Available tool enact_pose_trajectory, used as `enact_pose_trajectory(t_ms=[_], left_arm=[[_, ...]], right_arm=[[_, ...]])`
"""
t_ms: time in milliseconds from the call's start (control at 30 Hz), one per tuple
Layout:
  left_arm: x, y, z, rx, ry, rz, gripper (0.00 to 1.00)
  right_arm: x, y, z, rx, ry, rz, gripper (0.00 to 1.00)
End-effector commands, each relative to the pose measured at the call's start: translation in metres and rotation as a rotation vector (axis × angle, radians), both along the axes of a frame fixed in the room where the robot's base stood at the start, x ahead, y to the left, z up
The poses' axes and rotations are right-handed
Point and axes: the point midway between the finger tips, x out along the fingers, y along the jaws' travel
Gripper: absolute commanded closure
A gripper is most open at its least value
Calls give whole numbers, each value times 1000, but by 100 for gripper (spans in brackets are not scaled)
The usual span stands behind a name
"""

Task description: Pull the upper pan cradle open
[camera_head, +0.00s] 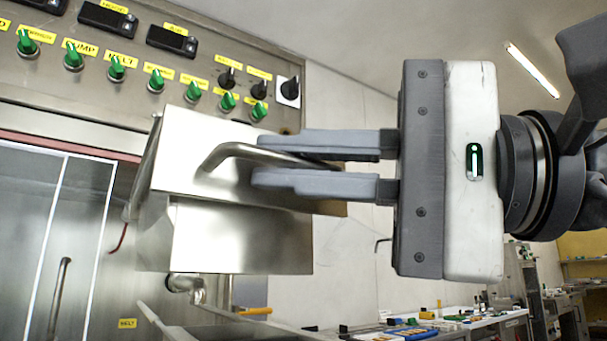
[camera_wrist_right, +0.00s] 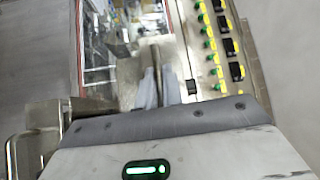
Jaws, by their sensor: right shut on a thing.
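The upper pan cradle (camera_head: 220,239) is a shiny metal box-like part below the control panel in the head view. A bent metal bar handle (camera_head: 222,154) stands out from its sloped upper face. My right gripper (camera_head: 255,160) comes in from the right, with one finger above the handle bar and one below. It is shut on the handle. The fingers hide the handle's right part. In the right wrist view the fingers (camera_wrist_right: 158,88) reach to a metal bar, small and blurred. My left gripper is not in view.
A control panel (camera_head: 130,45) with green knobs, black switches and yellow labels is above the cradle. A metal door with a vertical handle (camera_head: 60,300) is at the left. A pipe (camera_head: 190,285) runs below the cradle. A cluttered bench (camera_head: 440,325) stands at the far lower right.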

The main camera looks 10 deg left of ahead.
Motion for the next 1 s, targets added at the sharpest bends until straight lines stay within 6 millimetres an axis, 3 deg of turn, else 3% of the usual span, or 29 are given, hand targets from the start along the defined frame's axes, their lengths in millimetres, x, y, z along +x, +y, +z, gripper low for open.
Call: enact_pose_trajectory(t_ms=[267, 300, 833, 1000], left_arm=[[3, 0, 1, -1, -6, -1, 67], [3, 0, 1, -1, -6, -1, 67], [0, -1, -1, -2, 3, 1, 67], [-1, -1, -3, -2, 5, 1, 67]], right_arm=[[-4, -1, -2, -7, -2, 4, 100], [-4, -1, -2, -7, -2, 4, 84], [-2, -1, -1, -1, -2, 1, 83], [-1, -14, -2, -1, 0, -3, 83]])
